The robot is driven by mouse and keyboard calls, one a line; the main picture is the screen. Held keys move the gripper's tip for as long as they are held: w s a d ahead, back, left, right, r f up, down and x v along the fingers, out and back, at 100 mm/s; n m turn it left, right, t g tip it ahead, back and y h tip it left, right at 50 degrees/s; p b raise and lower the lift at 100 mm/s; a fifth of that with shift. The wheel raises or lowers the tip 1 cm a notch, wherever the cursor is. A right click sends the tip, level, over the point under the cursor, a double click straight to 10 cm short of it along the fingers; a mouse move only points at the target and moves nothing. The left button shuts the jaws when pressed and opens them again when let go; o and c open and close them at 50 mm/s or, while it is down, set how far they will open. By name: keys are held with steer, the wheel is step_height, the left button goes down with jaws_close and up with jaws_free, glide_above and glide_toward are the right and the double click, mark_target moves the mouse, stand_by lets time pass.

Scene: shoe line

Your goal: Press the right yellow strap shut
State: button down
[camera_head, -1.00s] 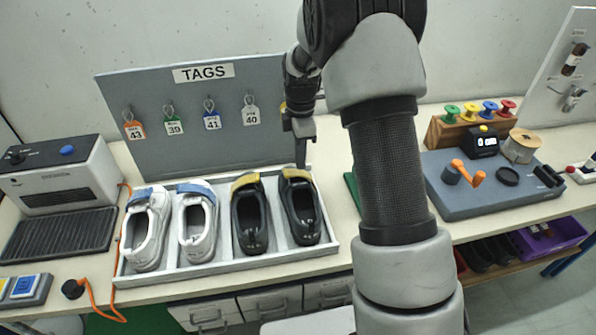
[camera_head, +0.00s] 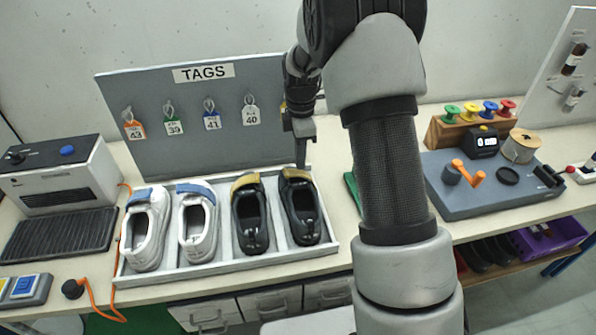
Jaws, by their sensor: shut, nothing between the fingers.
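Two black shoes with yellow straps stand in the right part of a grey tray (camera_head: 325,250). The right yellow strap (camera_head: 296,174) lies across the top of the right black shoe (camera_head: 305,218). The left yellow strap (camera_head: 244,181) is on the other black shoe (camera_head: 251,220). My gripper (camera_head: 300,164) is shut and empty, pointing down at the far end of the right black shoe. Its tips are at or just above the right strap; I cannot tell whether they touch. The gripper hides part of the strap's far edge.
Two white shoes (camera_head: 147,232) with blue straps fill the left of the tray. A grey TAGS board (camera_head: 190,135) with hanging tags stands close behind it. A grey fixture plate (camera_head: 500,195) lies to the right, beyond my arm.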

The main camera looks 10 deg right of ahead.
mark_target(300, 172)
steer(key=shift+f, duration=0.15)
steer(key=shift+f+b, duration=1.05)
steer(key=shift+f, duration=0.35)
steer(key=shift+r, duration=0.1)
step_height(300, 172, up, 9)
steer(key=p, duration=0.6)
